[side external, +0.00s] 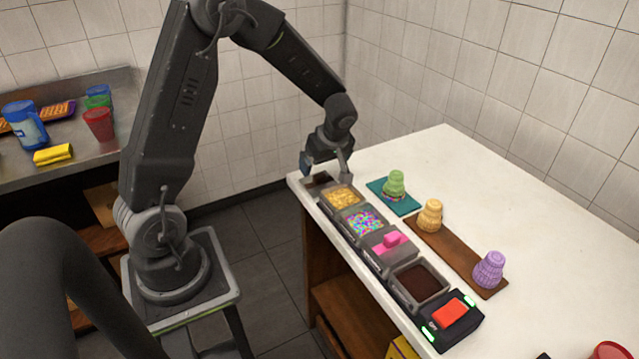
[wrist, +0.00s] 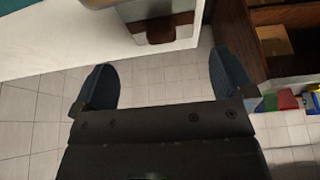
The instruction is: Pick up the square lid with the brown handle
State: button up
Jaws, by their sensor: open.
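The square lid with the brown handle (side external: 317,181) sits at the far left end of the topping row on the white counter, partly hidden by my gripper in the side view. In the wrist view, its brown handle (wrist: 160,28) and grey plate show near the counter edge, cut off by the frame top. My gripper (side external: 327,172) is open and empty, pointing down over that end of the row. In the wrist view, the two fingers (wrist: 163,78) are wide apart, with the lid ahead of them and only floor tiles between them.
The row continues with yellow topping (side external: 342,196), coloured sprinkles (side external: 364,222), a pink-handled container (side external: 390,242), dark topping (side external: 418,282) and a black device with a red top (side external: 450,313). Green, orange and purple cup stacks stand behind on boards (side external: 448,247). The counter's right side is mostly clear.

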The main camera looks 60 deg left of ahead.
aim_at(320, 175)
jog(key=shift+x, duration=3.05)
jog(key=shift+s+d, duration=0.15)
jog(key=shift+d, duration=0.1)
jog(key=shift+c, duration=0.2)
jog(key=c, duration=0.6)
